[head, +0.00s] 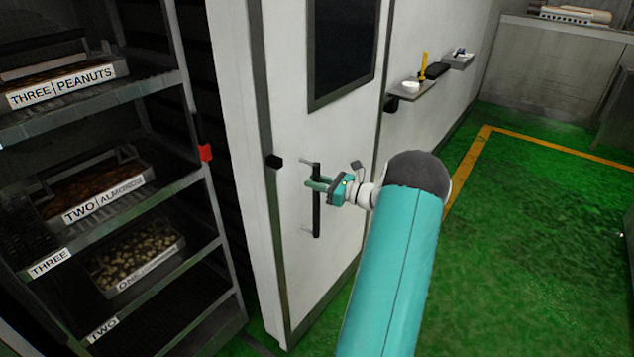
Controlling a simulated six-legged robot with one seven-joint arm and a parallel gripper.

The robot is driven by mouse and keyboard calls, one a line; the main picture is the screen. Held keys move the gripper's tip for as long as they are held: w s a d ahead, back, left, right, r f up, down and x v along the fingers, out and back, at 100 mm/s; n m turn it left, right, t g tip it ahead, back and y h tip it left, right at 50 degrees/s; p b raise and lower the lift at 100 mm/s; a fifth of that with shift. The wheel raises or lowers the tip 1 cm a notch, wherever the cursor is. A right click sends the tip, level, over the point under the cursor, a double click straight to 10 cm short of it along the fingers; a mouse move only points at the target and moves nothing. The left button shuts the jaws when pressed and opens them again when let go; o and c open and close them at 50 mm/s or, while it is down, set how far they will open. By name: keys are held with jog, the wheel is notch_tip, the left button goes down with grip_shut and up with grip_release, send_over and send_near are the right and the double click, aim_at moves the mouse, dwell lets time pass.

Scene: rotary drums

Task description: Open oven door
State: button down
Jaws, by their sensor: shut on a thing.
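The oven door (284,235) is a tall white panel with a dark window (342,48) in its upper part. A black vertical bar handle (316,212) stands off its face on short pale mounts. My gripper (314,184) is at the upper part of the handle, its teal fingers shut around the bar. My teal arm comes in from the lower right and hides part of the door's right side. A dark gap shows between the door's left edge and the rack, and the door stands ajar there.
A metal rack (150,205) with labelled trays of nuts (60,82) stands close on the left, with a red piece (205,152) on its post. A small wall shelf (412,94) holds items beyond the door. Green floor (540,230) on the right is clear.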

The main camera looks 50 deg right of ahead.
jog(key=c, duration=1.3)
grip_release()
jog(key=shift+a, duration=0.1)
jog(key=shift+o, duration=0.2)
jog(key=shift+s, duration=0.1)
jog(key=v, duration=1.3)
jog(key=shift+s, duration=0.3)
